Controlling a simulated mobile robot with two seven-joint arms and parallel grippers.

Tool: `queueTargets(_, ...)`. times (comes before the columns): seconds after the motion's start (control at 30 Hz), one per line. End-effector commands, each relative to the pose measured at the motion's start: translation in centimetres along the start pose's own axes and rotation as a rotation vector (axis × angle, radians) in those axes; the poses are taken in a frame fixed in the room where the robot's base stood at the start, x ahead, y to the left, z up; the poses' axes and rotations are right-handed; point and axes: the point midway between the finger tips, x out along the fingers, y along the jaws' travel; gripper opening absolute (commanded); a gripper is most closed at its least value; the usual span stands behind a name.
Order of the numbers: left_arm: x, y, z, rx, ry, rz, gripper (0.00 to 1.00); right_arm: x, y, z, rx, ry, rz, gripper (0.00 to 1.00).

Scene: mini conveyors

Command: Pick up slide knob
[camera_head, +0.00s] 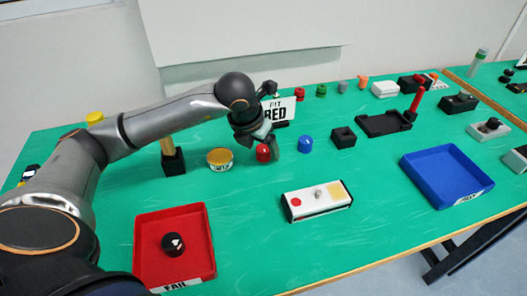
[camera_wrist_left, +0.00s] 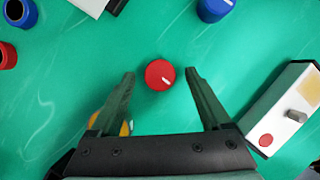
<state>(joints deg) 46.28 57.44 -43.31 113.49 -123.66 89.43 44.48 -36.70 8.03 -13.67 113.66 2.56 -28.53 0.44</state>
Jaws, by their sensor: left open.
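A red knob (camera_head: 263,153) with a white mark on top stands on the green table. In the left wrist view the red knob (camera_wrist_left: 158,76) lies between and just beyond the tips of my open left gripper (camera_wrist_left: 161,72); the fingers show gaps on both sides of it. In the head view my left gripper (camera_head: 272,139) is over the knob and partly hides that area. A blue knob (camera_head: 305,145) stands to its right; it also shows in the left wrist view (camera_wrist_left: 212,8). Which knob is the slide knob is not labelled. My right gripper is not in view.
A white box (camera_head: 318,209) with a red button and a grey knob is nearby. A red tray (camera_head: 142,226) marked FAIL holds a black knob. A blue tray (camera_head: 412,168) is at right. A yellow-lidded tin (camera_head: 220,156) and a "FIT RED" sign (camera_head: 284,109) stand close by.

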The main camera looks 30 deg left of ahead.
Motion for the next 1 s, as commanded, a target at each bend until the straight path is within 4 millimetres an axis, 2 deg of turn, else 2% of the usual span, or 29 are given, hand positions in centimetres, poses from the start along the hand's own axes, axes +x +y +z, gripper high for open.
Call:
queueTargets(0.1,0.87,-0.05,-0.02,0.001,0.0,0.0,0.81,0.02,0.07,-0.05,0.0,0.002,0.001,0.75)
queueTargets(0.33,0.93,-0.03,0.0,0.001,0.0,0.0,0.8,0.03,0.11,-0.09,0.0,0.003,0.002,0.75)
queueTargets(1.0,0.87,-0.01,0.01,0.001,-0.001,0.0,0.04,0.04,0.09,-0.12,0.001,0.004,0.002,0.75)
